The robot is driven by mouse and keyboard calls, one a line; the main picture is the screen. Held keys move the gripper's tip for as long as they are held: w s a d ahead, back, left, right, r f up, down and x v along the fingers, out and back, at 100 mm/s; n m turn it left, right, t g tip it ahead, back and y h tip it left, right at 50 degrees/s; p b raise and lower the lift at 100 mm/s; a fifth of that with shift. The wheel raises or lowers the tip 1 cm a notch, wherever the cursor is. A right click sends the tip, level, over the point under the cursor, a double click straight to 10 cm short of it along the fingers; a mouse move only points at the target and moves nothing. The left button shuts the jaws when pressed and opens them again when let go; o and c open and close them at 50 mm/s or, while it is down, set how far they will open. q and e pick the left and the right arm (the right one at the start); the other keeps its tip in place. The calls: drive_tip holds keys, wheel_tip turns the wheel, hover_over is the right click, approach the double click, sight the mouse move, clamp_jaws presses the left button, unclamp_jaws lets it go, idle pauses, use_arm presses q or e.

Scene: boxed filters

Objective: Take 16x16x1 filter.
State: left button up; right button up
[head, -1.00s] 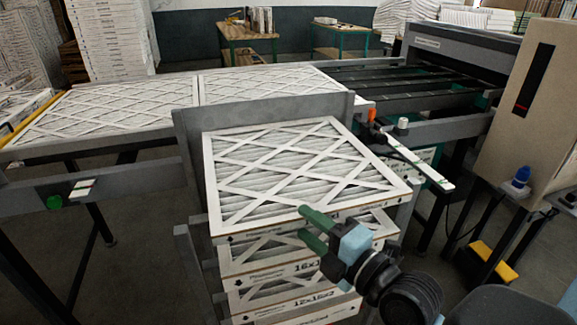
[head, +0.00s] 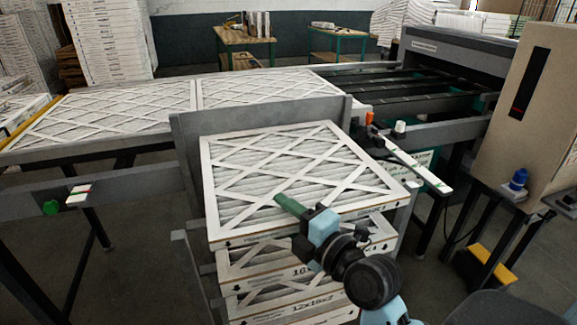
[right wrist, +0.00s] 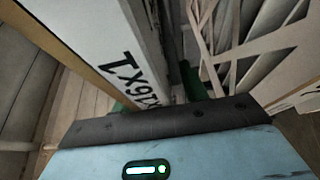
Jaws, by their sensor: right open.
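A stack of white-framed filters stands in a grey holder, and the top filter (head: 270,165) lies flat with its lattice face up. In the right wrist view a white edge with large print ending in "16X1" (right wrist: 130,60) runs between my green fingers. My right gripper (head: 287,213) is at the front edge of the top filter. One finger lies above the lattice; the other is mostly hidden. In the wrist view my right gripper (right wrist: 157,94) is open around this edge; contact cannot be told. My left gripper is not in view.
More filters lie below, one marked "12x16x2" (head: 310,303). The grey holder panel (head: 185,150) rises behind the stack. A table (head: 150,135) with two large filters is beyond, and a conveyor (head: 400,85) stands at back right. A cardboard-coloured cabinet (head: 525,110) stands at right.

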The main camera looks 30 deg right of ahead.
drive_tip(key=shift+c, duration=0.6)
clamp_jaws()
drive_tip(key=shift+r, duration=0.15)
